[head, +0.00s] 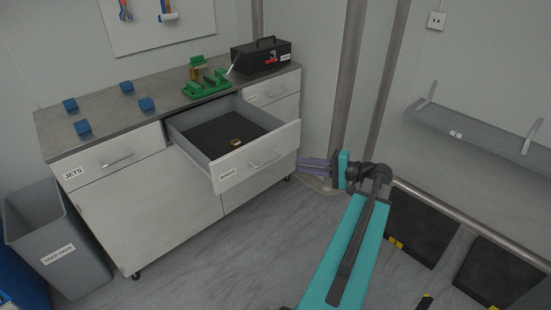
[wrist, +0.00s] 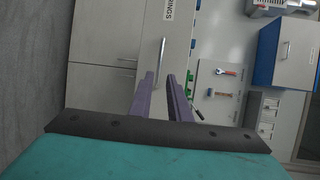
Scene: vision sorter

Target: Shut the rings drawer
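The rings drawer (head: 240,168) is pulled out of the grey-topped cabinet, with its dark floor showing and a small brass-coloured piece (head: 236,142) lying inside. Its front carries a bar handle (head: 264,160) and a label too small to read in the head view. In the wrist view the drawer front (wrist: 125,25) shows turned sideways, with the RINGS label and the handle (wrist: 161,58) ahead of the fingertips. My gripper (head: 300,162) is to the right of the drawer front, apart from it. Its purple fingers (wrist: 162,76) are spread with nothing between them.
The closed JETS drawer (head: 110,158) is at left, and another closed drawer (head: 270,88) is behind at right. A green fixture (head: 207,82), a black toolbox (head: 262,55) and several blue blocks (head: 146,104) stand on the worktop. A grey bin (head: 60,240) stands at left. Floor before the cabinet is clear.

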